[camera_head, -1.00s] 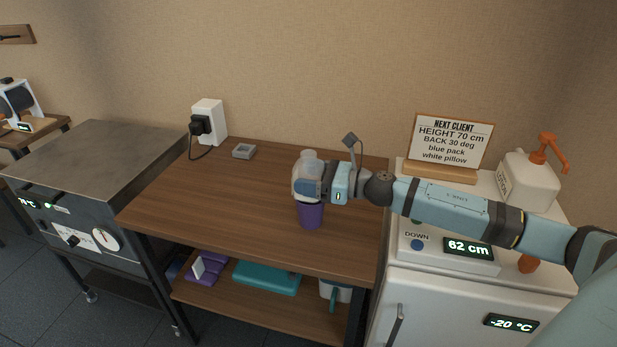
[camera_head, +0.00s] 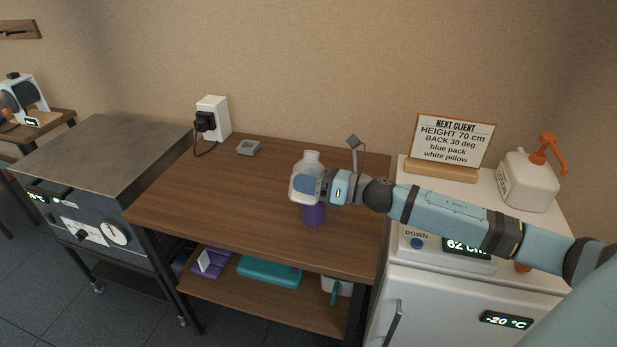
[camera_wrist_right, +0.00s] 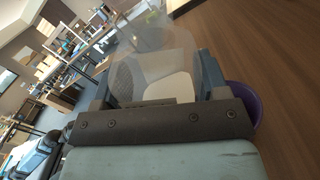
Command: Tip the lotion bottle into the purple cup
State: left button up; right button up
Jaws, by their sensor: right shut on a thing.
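The lotion bottle (camera_head: 311,160) is pale and see-through, and it stands about upright in my right gripper (camera_head: 308,188). The gripper is shut around its body. The bottle also fills the middle of the right wrist view (camera_wrist_right: 152,60), between the fingers. The purple cup (camera_head: 314,215) stands upright on the wooden table, just below the gripper in the head view. The gripper hides the cup's rim, and I cannot tell whether they touch. A purple edge of the cup (camera_wrist_right: 246,100) shows beside the gripper in the wrist view. My left gripper is not in view.
The wooden table (camera_head: 210,195) is mostly clear left of the cup. A small grey tray (camera_head: 248,148) and a wall socket box (camera_head: 213,118) are at its back. A thin grey stand (camera_head: 354,150) rises behind the gripper. A sign (camera_head: 450,141) and a pump jug (camera_head: 527,181) stand right.

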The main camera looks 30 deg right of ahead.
jog(key=shift+s+a+r+m+p, duration=0.1)
jog(key=shift+s+a+m+p, duration=0.1)
jog(key=shift+m+p, duration=0.3)
jog(key=shift+a+m, duration=0.2)
jog(key=shift+m, duration=0.3)
jog(key=shift+s+t, duration=0.1)
jog(key=shift+t, duration=0.2)
jog(key=shift+a+m+p, duration=0.1)
jog(key=shift+m+p, duration=0.3)
jog(key=shift+s+a+m, duration=0.1)
jog(key=shift+m, duration=0.3)
jog(key=shift+s+a+m+p, duration=0.1)
jog(key=shift+a+m+p, duration=0.05)
jog(key=shift+m+p, duration=0.4)
